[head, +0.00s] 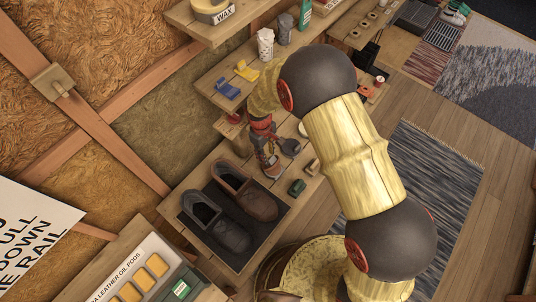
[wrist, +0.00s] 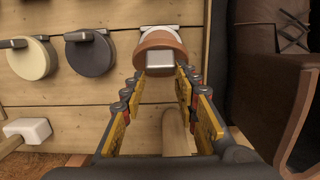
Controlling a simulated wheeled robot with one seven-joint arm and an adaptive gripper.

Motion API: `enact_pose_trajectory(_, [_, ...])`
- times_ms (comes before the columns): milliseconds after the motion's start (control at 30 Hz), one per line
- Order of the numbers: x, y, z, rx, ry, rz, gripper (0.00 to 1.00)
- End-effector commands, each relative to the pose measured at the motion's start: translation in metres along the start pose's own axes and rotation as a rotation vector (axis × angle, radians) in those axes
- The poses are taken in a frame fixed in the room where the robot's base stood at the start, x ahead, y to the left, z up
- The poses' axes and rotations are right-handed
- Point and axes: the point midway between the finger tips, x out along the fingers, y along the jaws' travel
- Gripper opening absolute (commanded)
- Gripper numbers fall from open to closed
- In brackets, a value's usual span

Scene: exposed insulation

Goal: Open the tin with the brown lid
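The tin with the brown lid (wrist: 148,42) is at the top middle of the wrist view, with a silver block-like tab at its near side. My gripper (wrist: 161,74) reaches toward it, its two yellow-and-black fingers apart and the silver tab between or just past their tips. I cannot tell whether the fingers touch the tab. In the head view my gripper (head: 271,165) points down over the wooden bench and hides most of this tin. A dark grey-lidded tin (wrist: 90,55) and a cream-lidded tin (wrist: 30,60) stand to its left in the wrist view.
A white block with a wooden handle (wrist: 28,130) lies at lower left. A green item (head: 297,187) lies near the bench edge.

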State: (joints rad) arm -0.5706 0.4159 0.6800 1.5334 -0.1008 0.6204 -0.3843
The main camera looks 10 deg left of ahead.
Motion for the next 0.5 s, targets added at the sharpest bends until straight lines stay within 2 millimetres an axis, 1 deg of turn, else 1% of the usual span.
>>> enact_pose_trajectory(33, [0.0010, -0.0005, 0.0014, 0.000, -0.003, -0.001, 0.35])
enact_pose_trajectory(233, [0.0017, -0.0009, 0.0033, 0.001, -0.007, -0.003, 0.45])
enact_pose_trajectory(500, [0.0014, -0.0011, 0.0043, 0.001, -0.010, -0.004, 0.45])
